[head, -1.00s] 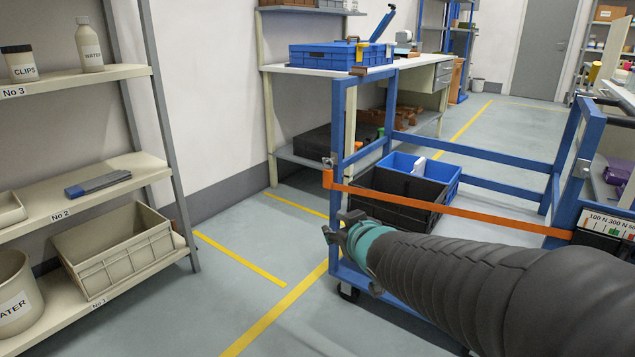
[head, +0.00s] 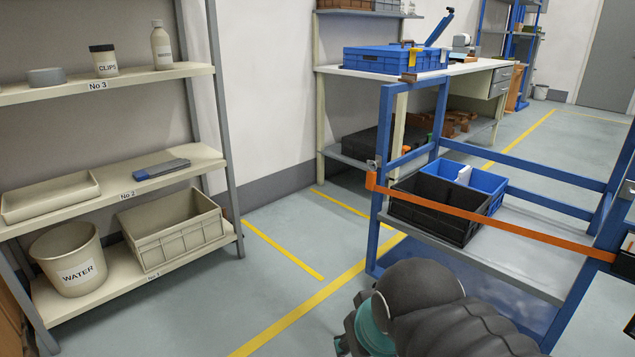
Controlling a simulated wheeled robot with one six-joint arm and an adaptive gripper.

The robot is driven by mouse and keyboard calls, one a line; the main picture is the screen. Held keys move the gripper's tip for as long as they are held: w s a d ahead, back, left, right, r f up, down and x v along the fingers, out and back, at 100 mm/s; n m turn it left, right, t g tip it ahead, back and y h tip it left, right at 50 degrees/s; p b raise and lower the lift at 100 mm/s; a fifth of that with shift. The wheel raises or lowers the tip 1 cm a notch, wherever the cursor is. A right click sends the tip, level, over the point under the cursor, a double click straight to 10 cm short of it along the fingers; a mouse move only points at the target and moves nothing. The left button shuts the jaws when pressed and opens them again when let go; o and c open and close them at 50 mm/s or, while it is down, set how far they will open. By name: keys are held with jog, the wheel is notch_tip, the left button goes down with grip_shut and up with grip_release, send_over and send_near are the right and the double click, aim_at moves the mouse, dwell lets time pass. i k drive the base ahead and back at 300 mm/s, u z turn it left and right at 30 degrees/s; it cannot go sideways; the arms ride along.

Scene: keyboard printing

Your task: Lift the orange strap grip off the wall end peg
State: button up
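The orange strap (head: 480,217) runs across the front of the blue trolley frame, sloping down from its left post to a dark box at the right edge. Its orange end grip (head: 371,180) sits at the left post, by a small grey metal peg fitting (head: 371,165). The exact hold between grip and peg is too small to tell. My gripper (head: 344,338) is low at the bottom of the view, below and a little left of the grip and well apart from it. My own dark sleeved arm covers much of it, and its fingers are not clear.
The blue trolley frame (head: 387,130) carries a black crate (head: 435,210) and a blue crate (head: 490,185) on its lower shelf. A beige shelf rack (head: 110,195) with bins and a water bucket (head: 72,262) stands left. Yellow-lined floor (head: 285,255) lies clear between.

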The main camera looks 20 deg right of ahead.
aim_at(371, 176)
jog(key=u, duration=0.85)
jog(key=i, duration=2.95)
jog(key=z, duration=4)
